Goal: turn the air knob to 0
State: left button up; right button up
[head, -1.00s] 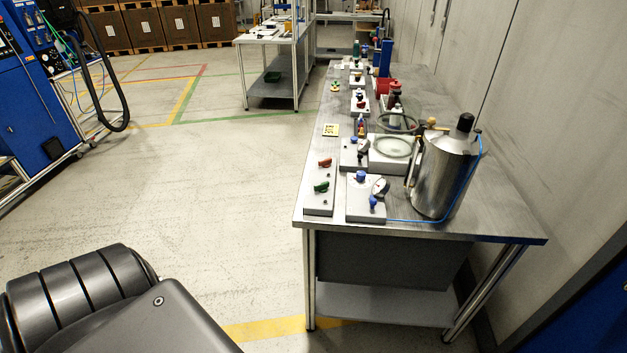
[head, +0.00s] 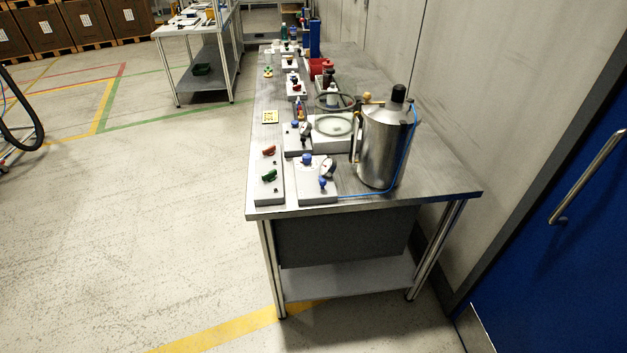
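On the near end of the metal bench stands a light grey block (head: 315,196) with a blue knob (head: 306,159) on top, a round gauge (head: 328,168) and a smaller blue fitting (head: 323,184) at the front. A blue hose (head: 365,194) runs from this block to a shiny steel drum (head: 383,150) with a black cap. No label shows which knob is the air knob, and the settings and dial are too small to read. Neither of my grippers is in view.
A light panel beside the block carries a red knob (head: 268,150) and a green knob (head: 269,175). More devices line the bench (head: 437,192) behind. Floor left of and before the bench is clear. A wall and a blue door (head: 560,260) stand at right.

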aim_at(307, 158)
jog(key=u, duration=1.95)
jog(key=i, duration=1)
jog(key=z, duration=3.4)
jog(key=i, duration=0.25)
jog(key=z, duration=0.2)
